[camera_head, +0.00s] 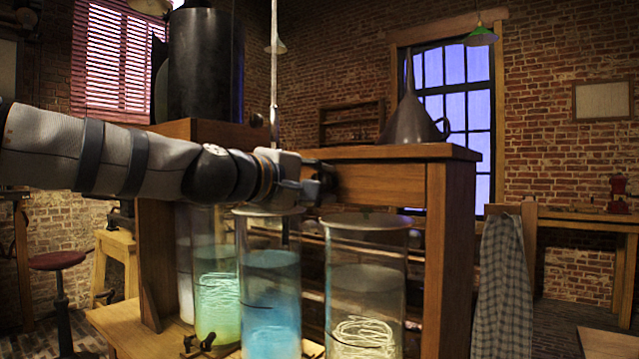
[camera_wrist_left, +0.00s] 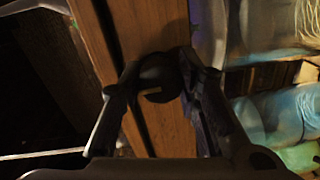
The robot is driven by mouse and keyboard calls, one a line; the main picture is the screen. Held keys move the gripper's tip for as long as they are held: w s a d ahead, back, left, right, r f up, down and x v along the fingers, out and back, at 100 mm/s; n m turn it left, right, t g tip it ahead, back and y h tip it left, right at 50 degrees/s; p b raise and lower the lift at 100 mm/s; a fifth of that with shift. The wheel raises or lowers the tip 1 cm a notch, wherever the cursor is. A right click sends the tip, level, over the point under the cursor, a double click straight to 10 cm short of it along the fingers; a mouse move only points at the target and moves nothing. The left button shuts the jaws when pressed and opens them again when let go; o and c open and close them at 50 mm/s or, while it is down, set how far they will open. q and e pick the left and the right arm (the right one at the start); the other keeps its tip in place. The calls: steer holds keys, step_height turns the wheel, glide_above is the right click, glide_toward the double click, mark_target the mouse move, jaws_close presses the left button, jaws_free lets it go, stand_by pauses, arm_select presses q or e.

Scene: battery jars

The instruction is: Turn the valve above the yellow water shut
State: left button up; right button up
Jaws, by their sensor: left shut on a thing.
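Three glass jars stand in a row under a wooden shelf frame: a yellow-green one (camera_head: 216,290) at left, a blue one (camera_head: 270,300) in the middle, and a nearly colourless one (camera_head: 366,290) at right with pale coils inside. My left gripper (camera_head: 322,184) is at the shelf's front beam, above the gap between the blue and right jars. In the left wrist view, the left gripper (camera_wrist_left: 160,82) is shut on a dark round valve (camera_wrist_left: 158,70) on the wooden beam. The fingers partly cover it. My right gripper is not in view.
The wooden beam (camera_head: 385,185) runs above the jars. A grey funnel (camera_head: 413,118) and a black tank (camera_head: 205,65) stand on top. Small dark fittings (camera_head: 205,343) sit at the jars' foot. A checked cloth (camera_head: 503,285) hangs at right.

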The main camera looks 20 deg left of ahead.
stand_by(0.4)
arm_select(q)
steer(key=o, duration=1.2)
